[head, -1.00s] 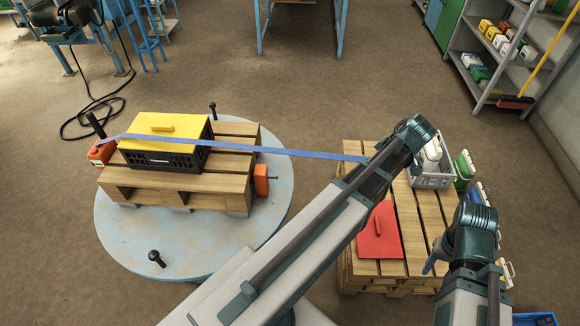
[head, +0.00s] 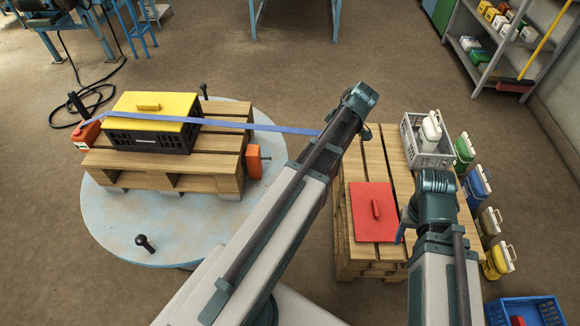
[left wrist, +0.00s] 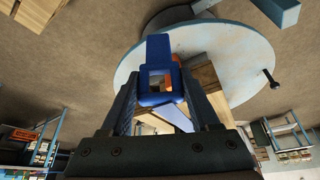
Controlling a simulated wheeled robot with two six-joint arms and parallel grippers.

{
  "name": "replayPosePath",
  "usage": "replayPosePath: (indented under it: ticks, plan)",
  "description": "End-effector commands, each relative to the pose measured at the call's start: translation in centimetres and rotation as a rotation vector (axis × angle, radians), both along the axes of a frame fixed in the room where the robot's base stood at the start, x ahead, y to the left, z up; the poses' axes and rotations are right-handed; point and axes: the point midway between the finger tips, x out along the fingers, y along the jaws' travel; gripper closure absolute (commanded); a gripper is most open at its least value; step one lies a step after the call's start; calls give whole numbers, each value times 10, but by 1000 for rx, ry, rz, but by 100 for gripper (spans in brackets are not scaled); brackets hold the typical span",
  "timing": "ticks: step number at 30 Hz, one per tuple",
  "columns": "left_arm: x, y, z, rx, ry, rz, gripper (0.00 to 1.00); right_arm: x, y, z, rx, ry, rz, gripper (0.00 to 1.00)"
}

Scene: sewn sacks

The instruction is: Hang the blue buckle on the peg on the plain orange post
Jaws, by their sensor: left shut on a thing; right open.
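A blue strap (head: 215,123) runs from the labelled orange post (head: 86,134) at the left, over the yellow-lidded black crate (head: 150,138), to behind my left arm. The blue buckle (left wrist: 157,98), a frame with a square opening, sits between the fingers of my left gripper (left wrist: 162,90), which is shut on it. Both are hidden by my arm in the head view. The plain orange post (head: 253,163) stands at the pallet's right side, with a small dark peg (head: 266,158) pointing right. The buckle is right of this post, apart from it. My right gripper (head: 402,228), open and partly hidden, is over the right pallet.
The left pallet (head: 165,162) rests on a round pale-blue platform (head: 110,220) with dark upright pins (head: 145,244). The right pallet (head: 345,235) carries a red panel (head: 372,212) and a grey crate (head: 428,158) with a white jug. Several jugs stand at its right.

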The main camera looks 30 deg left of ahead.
Motion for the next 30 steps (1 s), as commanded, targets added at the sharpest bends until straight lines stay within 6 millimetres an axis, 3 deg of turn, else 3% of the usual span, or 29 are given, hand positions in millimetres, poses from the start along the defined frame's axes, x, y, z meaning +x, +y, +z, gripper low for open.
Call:
replayPosePath:
  ticks: [1, 15, 21, 30]
  plan:
    - [6, 10, -33, 4, 0, 17, 99, 0, 0, -34, 0, 0, 0, 48]
    - [24, 98, -165, 40, 5, 161, 99, 0, -1, -169, -2, -1, 1, 48]
    - [26, 125, -198, 52, 6, 203, 99, 0, -1, -203, -3, -1, 2, 48]
    - [26, 138, -210, 57, 8, 223, 99, 0, -1, -215, -3, -1, 2, 48]
